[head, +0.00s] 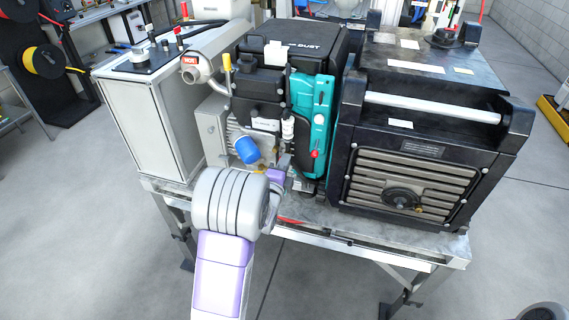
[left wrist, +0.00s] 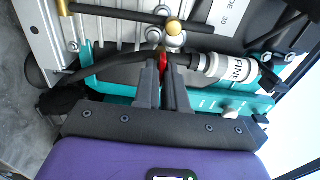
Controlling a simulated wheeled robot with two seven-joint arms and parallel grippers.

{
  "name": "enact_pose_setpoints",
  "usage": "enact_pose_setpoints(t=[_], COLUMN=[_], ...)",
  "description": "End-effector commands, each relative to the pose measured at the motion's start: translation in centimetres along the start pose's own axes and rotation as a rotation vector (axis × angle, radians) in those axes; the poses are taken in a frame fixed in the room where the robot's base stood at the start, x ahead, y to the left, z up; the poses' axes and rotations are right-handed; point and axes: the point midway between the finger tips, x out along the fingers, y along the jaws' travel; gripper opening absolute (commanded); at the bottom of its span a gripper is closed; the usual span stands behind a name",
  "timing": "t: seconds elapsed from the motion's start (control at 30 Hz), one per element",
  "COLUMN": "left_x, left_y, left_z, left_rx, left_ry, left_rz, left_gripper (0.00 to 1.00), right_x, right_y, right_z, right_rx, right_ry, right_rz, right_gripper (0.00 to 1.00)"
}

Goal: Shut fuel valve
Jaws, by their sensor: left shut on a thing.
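The engine unit with a teal panel (head: 316,110) stands on a metal bench in the head view. My left gripper (head: 280,172) reaches its lower front, and the arm hides part of that area. In the left wrist view my left gripper (left wrist: 166,72) is shut on a small red part, which looks like the fuel valve's lever (left wrist: 163,57). The lever sits on the black fuel hose (left wrist: 120,71), beside the white filter (left wrist: 226,68) marked "FINE". The lever's exact angle is hard to tell. My right gripper is not in view.
A blue cylinder (head: 245,150) is just above my left wrist. A red knob (head: 314,154) is on the teal panel. A black generator box (head: 420,150) stands to the right and a white cabinet (head: 150,125) to the left. A dark rod (left wrist: 120,14) and brass knob (left wrist: 173,28) are close to the fingers.

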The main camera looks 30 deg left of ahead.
Motion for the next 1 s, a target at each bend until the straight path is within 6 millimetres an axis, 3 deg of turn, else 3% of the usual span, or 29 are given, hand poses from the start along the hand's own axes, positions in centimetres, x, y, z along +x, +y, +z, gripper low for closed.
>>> enact_pose_setpoints(t=[0.03, 0.07, 0.2, 0.57, 1.0], left_x=[0.0, 0.0, 0.0, -0.5, -6.6], left_y=[0.1, 0.1, 0.0, 0.0, 0.0], left_z=[0.0, 0.0, 0.0, 0.0, 0.0], left_rx=[0.000, 0.000, -0.001, -0.002, -0.002], left_ry=[0.000, 0.000, 0.000, 0.000, 0.000], left_rz=[0.001, 0.001, 0.001, 0.001, 0.003], left_gripper=[0.00, 0.12, 0.33, 0.33, 0.33], right_x=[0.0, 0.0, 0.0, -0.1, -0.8], right_y=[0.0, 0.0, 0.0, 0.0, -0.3], right_z=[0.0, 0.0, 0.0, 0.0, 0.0], right_rx=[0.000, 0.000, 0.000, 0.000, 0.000], right_ry=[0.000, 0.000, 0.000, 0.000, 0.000], right_rz=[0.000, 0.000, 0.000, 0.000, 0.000], right_gripper=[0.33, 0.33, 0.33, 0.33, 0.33])
